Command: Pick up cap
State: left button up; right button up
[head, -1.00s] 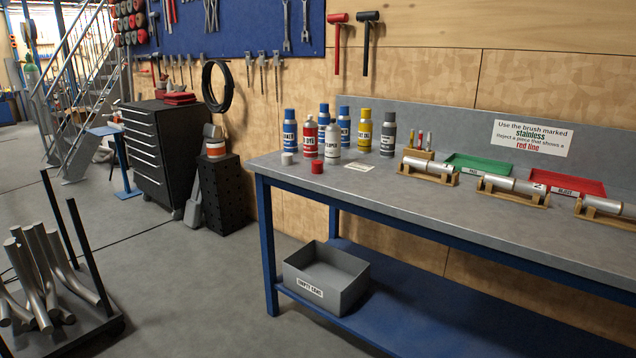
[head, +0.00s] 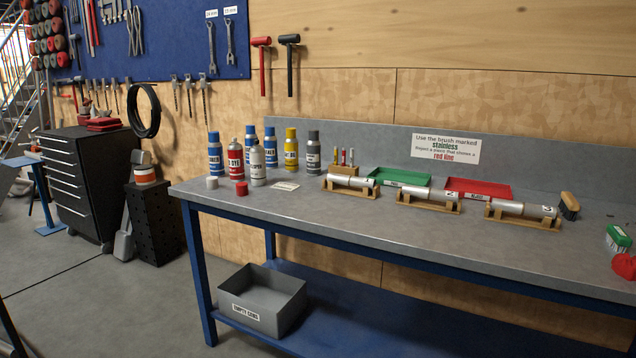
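Two loose caps stand on the workbench near its left front edge. One is a white cap (head: 212,183) at the far left, and the other is a red cap (head: 242,188) just right of it. Behind them stands a group of spray cans, among them a red can (head: 235,159), a white can (head: 257,166), a blue can (head: 215,154), a yellow can (head: 291,149) and a grey can (head: 313,152). The red and white cans show no coloured cap on top. Neither of my grippers is in view.
The grey workbench (head: 400,228) carries wooden cradles with metal tubes (head: 427,198), a green tray (head: 400,177), a red tray (head: 478,188) and a brush (head: 569,206). A grey bin (head: 262,300) sits on the lower shelf. A black cabinet (head: 85,185) stands left.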

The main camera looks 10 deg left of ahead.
aim_at(241, 188)
jog(key=z, duration=0.25)
jog(key=i, duration=0.9)
jog(key=u, duration=0.15)
